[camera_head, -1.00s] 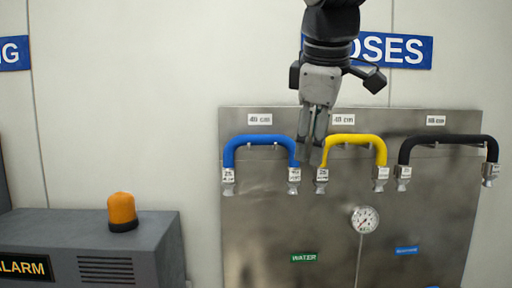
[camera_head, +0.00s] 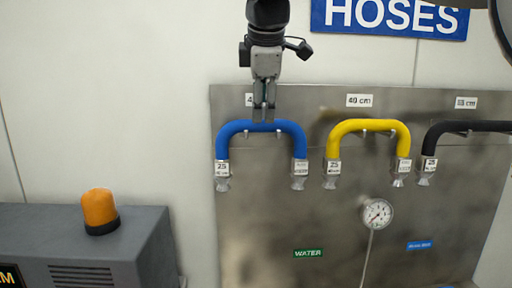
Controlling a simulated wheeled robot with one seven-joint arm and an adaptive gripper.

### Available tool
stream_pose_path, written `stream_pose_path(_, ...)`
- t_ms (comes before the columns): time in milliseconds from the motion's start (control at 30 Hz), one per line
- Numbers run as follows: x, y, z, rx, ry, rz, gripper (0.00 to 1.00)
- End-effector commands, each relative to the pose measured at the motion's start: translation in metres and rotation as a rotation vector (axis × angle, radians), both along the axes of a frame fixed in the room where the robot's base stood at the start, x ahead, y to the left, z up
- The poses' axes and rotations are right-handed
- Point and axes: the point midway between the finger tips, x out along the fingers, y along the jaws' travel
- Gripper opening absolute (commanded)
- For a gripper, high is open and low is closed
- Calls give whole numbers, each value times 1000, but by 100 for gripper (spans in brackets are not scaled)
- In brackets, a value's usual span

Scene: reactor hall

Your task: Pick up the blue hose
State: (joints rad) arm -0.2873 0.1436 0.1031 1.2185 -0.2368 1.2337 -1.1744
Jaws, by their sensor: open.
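The blue hose (camera_head: 296,134) hangs as an arch on the left of the steel panel (camera_head: 290,215), with a metal end fitting and a white tag at each end. My gripper (camera_head: 264,116) points down in front of the panel, its fingertips at the top middle of the blue hose. The jaws are open, with a narrow gap between the fingers. I cannot tell whether the fingers touch the hose or are in front of it or around it. The gripper partly hides the label above the blue hose.
A yellow hose (camera_head: 370,124) and a black hose (camera_head: 470,127) hang to the right on the same panel. A pressure gauge (camera_head: 377,213) sits below the yellow one. A grey alarm box (camera_head: 130,225) with an orange beacon (camera_head: 99,210) stands at left. A HOSES sign (camera_head: 395,15) is above.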

Motion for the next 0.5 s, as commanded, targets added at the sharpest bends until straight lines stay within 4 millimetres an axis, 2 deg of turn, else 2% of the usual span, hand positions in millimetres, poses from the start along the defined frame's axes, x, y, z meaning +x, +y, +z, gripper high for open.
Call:
stream_pose_path(100,7,0,-12,0,2,-1,50)
stream_pose_path(333,14,0,-25,1,2,-1,50)
stream_pose_path(500,26,0,-47,0,3,-1,50)
